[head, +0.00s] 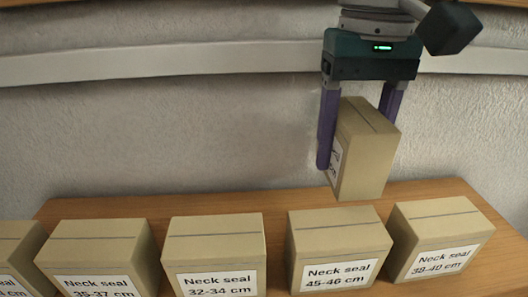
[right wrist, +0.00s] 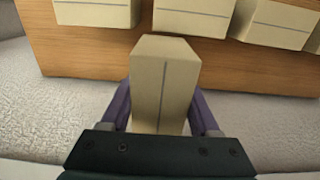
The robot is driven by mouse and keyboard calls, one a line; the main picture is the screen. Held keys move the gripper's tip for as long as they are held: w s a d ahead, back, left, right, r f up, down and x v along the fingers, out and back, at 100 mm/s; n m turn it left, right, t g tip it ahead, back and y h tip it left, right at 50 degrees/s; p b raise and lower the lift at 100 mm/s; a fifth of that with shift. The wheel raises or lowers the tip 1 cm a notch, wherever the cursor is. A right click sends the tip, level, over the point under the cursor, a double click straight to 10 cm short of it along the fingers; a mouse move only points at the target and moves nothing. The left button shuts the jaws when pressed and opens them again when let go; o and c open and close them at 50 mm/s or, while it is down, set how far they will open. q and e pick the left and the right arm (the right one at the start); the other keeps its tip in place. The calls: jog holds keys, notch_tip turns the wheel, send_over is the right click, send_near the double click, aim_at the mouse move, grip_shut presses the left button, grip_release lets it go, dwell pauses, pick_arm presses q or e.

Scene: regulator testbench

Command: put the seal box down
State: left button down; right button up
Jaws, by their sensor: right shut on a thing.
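The seal box (head: 362,150) is a tan cardboard box with a white label on its left side, mostly turned away so the text cannot be read. My right gripper (head: 358,135) is shut on it, one purple finger on each side. The box hangs slightly tilted at the back edge of the wooden shelf (head: 150,205); whether it touches the wood I cannot tell. In the right wrist view the held box (right wrist: 163,85) sits between the two fingers. My left gripper is not in view.
A row of similar boxes stands along the front of the shelf, with labels such as "Neck seal 32-34 cm" (head: 215,250), "45-46 cm" (head: 338,245) and "38-40 cm" (head: 435,235). A narrow bare strip of wood runs behind them. A grey wall (head: 180,130) rises behind.

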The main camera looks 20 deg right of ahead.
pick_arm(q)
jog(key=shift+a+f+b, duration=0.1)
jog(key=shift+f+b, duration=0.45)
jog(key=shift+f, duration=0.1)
pick_arm(e)
notch_tip(320, 180, down, 8)
jog(key=shift+r, duration=0.2)
jog(key=shift+f, duration=0.3)
jog(key=o, duration=1.5)
jog(key=shift+f, duration=0.1)
jog(key=shift+c, duration=0.2)
